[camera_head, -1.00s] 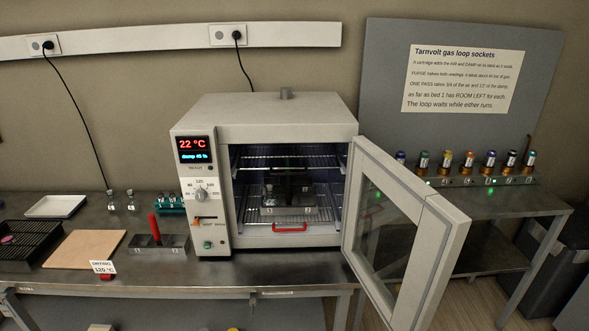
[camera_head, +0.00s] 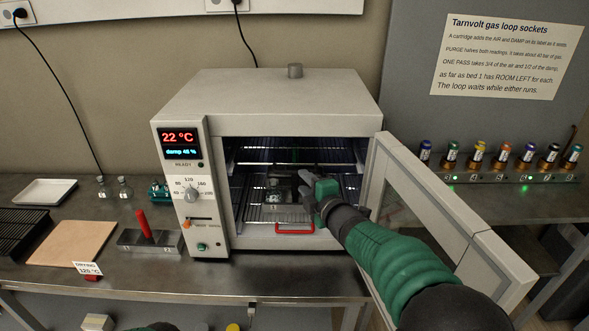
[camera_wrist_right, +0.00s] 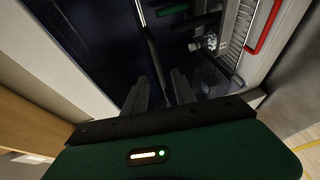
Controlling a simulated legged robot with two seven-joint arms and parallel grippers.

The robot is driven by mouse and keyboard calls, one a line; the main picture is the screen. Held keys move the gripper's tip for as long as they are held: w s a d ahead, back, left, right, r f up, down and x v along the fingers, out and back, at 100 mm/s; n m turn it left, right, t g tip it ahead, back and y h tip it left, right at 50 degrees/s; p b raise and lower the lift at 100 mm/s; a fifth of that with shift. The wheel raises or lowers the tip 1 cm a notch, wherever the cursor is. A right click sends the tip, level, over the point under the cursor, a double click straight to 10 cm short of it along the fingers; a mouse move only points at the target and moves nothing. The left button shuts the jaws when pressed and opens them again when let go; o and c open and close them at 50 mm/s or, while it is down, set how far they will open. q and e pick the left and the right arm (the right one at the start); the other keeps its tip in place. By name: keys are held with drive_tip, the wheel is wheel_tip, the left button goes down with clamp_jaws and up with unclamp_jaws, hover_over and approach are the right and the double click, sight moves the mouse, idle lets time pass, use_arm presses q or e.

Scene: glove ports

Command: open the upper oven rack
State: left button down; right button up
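The oven (camera_head: 265,105) stands with its door (camera_head: 440,215) swung open to the right. The upper rack (camera_head: 265,155) lies inside, seemingly pushed in; a dark bar shows below it, and I cannot tell whether it is the rack's handle. The lower rack (camera_head: 255,213) has a red handle (camera_head: 295,228), also in the right wrist view (camera_wrist_right: 265,25). My right gripper (camera_head: 312,196) is at the oven's opening, below the upper rack. In the right wrist view its fingers (camera_wrist_right: 160,92) are apart, with a thin dark bar running towards the gap.
A small glass vessel (camera_head: 274,190) stands on the lower rack. The open door is close to my right arm. A block with a red upright handle (camera_head: 143,228), a brown board (camera_head: 75,243) and a white tray (camera_head: 43,192) lie left on the bench.

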sight(296, 173)
drive_tip(key=x, duration=0.2)
drive_tip(key=p+x, duration=0.1)
drive_tip(key=x, duration=0.4)
drive_tip(key=shift+w+d+r, duration=0.1)
drive_tip(key=shift+w+d, duration=0.15)
drive_tip(key=shift+w+a+f, duration=0.2)
drive_tip(key=shift+w+a, duration=0.05)
drive_tip(key=shift+s+r, duration=0.1)
drive_tip(key=c, duration=0.6)
clamp_jaws()
drive_tip(key=shift+d+f, duration=0.1)
drive_tip(key=shift+f, duration=0.1)
